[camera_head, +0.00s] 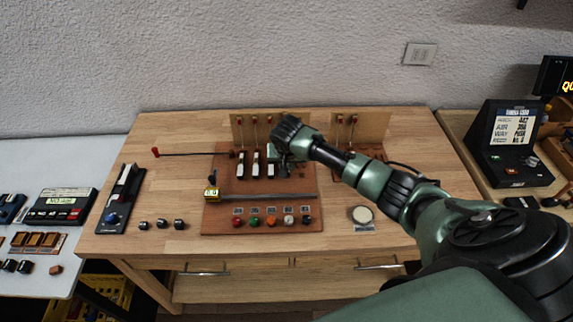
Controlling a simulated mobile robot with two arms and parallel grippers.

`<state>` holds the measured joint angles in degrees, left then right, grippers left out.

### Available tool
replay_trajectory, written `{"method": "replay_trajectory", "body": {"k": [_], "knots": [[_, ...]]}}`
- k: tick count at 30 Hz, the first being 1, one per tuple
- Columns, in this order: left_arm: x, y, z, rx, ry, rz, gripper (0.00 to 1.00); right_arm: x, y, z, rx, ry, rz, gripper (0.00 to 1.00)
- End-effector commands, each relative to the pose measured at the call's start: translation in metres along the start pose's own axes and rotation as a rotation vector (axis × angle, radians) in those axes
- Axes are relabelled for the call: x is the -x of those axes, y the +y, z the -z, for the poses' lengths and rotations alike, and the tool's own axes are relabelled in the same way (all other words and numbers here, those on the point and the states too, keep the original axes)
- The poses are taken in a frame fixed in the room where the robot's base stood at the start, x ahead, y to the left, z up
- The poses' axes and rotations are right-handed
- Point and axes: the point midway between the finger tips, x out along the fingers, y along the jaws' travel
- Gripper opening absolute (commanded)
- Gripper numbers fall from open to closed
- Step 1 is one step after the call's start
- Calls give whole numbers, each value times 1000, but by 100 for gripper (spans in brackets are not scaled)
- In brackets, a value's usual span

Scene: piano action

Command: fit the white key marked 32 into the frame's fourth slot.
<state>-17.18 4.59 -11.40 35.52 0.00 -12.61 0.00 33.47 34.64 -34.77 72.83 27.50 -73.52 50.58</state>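The frame is a reddish-brown board (215,220) on the wooden bench. Three white keys (241,165), (255,164), (270,170) stand side by side near its back. My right arm reaches in from the right, and its gripper (282,160) is over the board's back, just right of the third visible key. The hand hides the place where a fourth slot would lie. I cannot tell whether the fingers hold a key. No marking 32 is readable. My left gripper is not in view.
Upright wooden panels (375,127) with red-tipped parts stand at the back. A metal rail (265,196) crosses the board above a row of coloured knobs (271,222). A yellow-labelled block (212,194) sits at its left. A round pale disc (362,214) lies right, black blocks (161,224) left.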

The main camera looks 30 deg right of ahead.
Motion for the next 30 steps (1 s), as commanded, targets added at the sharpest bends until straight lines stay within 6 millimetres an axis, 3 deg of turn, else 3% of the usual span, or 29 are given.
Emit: {"method": "replay_trajectory", "body": {"k": [30], "knots": [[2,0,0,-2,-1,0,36,-6,0,-3,1,0,0,0]]}}
